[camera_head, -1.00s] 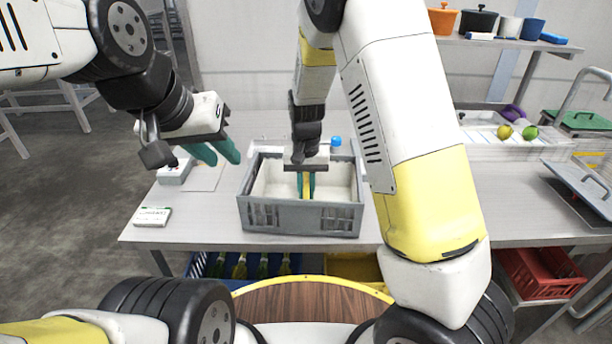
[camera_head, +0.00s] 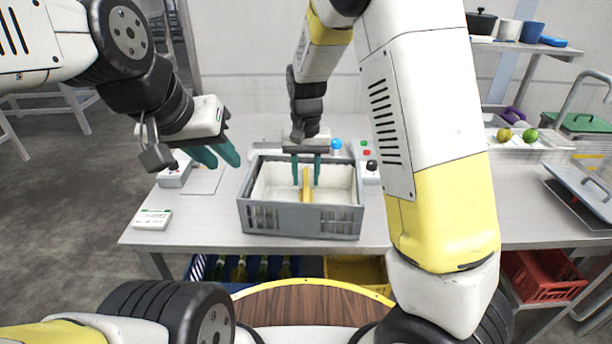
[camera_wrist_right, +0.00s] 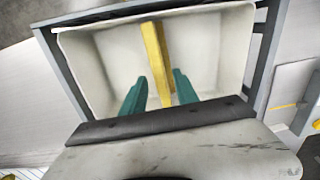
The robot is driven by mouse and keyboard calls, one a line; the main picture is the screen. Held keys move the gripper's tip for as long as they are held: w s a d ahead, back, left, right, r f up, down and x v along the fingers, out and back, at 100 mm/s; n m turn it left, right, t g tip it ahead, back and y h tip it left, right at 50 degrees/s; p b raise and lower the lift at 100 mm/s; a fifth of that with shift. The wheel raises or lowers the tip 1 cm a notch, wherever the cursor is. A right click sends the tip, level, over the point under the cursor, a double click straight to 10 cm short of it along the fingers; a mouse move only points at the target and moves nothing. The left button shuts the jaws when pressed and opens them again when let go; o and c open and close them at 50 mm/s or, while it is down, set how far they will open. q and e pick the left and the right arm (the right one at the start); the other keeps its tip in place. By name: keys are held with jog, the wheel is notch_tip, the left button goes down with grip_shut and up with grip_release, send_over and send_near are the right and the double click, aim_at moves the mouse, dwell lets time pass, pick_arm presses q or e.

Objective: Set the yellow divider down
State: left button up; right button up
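The yellow divider (camera_head: 306,186) stands inside the grey crate (camera_head: 300,222) with the pale lining, near its middle. It also shows in the right wrist view (camera_wrist_right: 156,58), running away from my gripper across the crate. My right gripper (camera_head: 306,180) is over the crate with its teal fingers open, one on each side of the divider; in the right wrist view (camera_wrist_right: 160,88) there are gaps between the fingers and the divider. My left gripper (camera_head: 222,158) hangs to the left of the crate, its two teal fingers apart and empty.
The crate stands on a steel table (camera_head: 210,225). A small white box (camera_head: 153,219) lies at the table's left front. A white tray with fruit (camera_head: 515,148) is at right.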

notch_tip(320, 180, up, 6)
jog(key=shift+f, duration=0.2)
jog(key=shift+d+r, duration=0.1)
jog(key=shift+r, duration=0.2)
jog(key=s+d+r+t+y, duration=0.1)
jog(key=s+d+r+t, duration=0.2)
jog(key=s+d+r, duration=0.3)
jog(key=s+d+r+t+y, duration=0.1)
jog(key=s+d+r+t, duration=0.2)
jog(key=s, duration=1)
jog(key=d+r, duration=0.3)
jog(key=d, duration=0.2)
jog(key=shift+s+n, duration=0.3)
jog(key=shift+s, duration=0.05)
